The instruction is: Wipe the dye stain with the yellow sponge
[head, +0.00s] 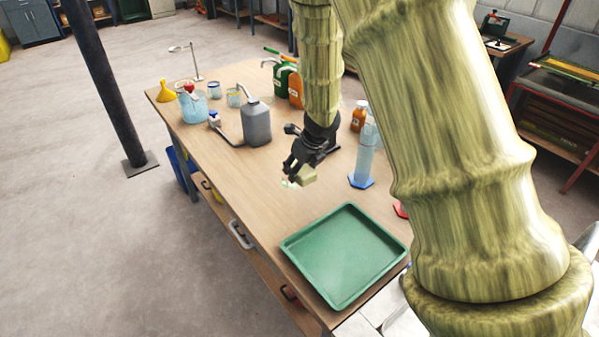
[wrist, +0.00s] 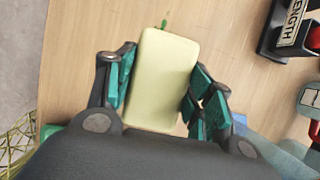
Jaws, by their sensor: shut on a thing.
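The pale yellow sponge (wrist: 160,82) is between the two fingers of my gripper (wrist: 160,90) in the wrist view; the gripper is shut on it. In the head view my dark gripper (head: 296,174) holds the sponge (head: 306,175) at or just above the wooden table. A green dye stain (head: 288,183) shows on the table just left of the sponge. A small green part of the stain (wrist: 163,24) shows past the sponge's far edge in the wrist view. The rest of the stain may be hidden under the sponge. Whether the sponge touches the table is unclear.
A green tray (head: 344,207) lies in front on the table (head: 255,200). A blue-based cylinder (head: 364,155) stands to the right. A grey bottle (head: 256,122), beakers (head: 214,90) and green and orange jugs (head: 296,90) stand behind. The table left of the tray is clear.

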